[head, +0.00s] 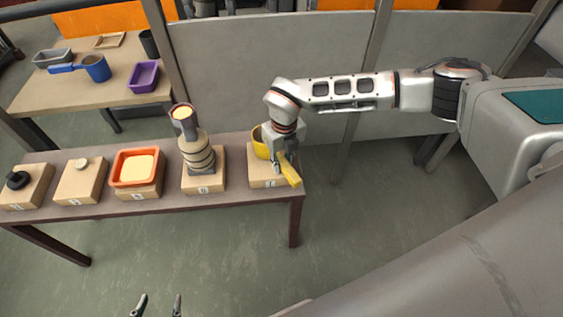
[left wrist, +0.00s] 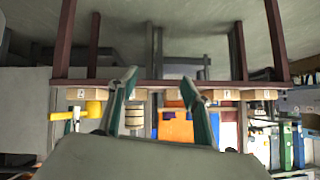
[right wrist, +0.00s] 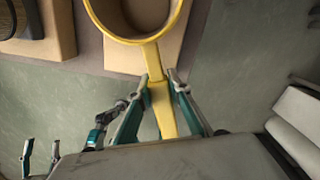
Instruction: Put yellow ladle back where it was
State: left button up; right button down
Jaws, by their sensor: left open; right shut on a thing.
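The yellow ladle (head: 260,147) is at the rightmost wooden block (head: 258,180) on the long table, with its handle (head: 292,177) pointing out over the front. My right gripper (head: 281,158) is shut on that handle. In the right wrist view the handle (right wrist: 164,118) runs between the fingers (right wrist: 160,80), and the round, empty-looking bowl (right wrist: 138,40) is over the block. I cannot tell whether the bowl touches the block. My left gripper (head: 159,302) is open and empty, low in front of the table and away from the ladle. The left wrist view shows its spread fingers (left wrist: 158,82).
Left along the table (head: 225,199) are a banded cylinder (head: 198,155) with a filled cup on top, an orange tray (head: 137,167) with yellow contents, a small round piece (head: 82,163) and a black object (head: 17,179). Grey panels stand behind. The floor in front is clear.

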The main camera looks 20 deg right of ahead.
jog(key=shift+r, duration=0.15)
pick_arm(q)
jog(key=shift+w+r, duration=0.2)
jog(key=shift+r, duration=0.1)
pick_arm(e)
jog(key=c, duration=1.9)
grip_release()
pick_arm(q)
jog(key=shift+s+f, duration=0.1)
jog(key=shift+f, duration=0.05)
jog(key=shift+s+f, duration=0.1)
jog(key=shift+f, duration=0.1)
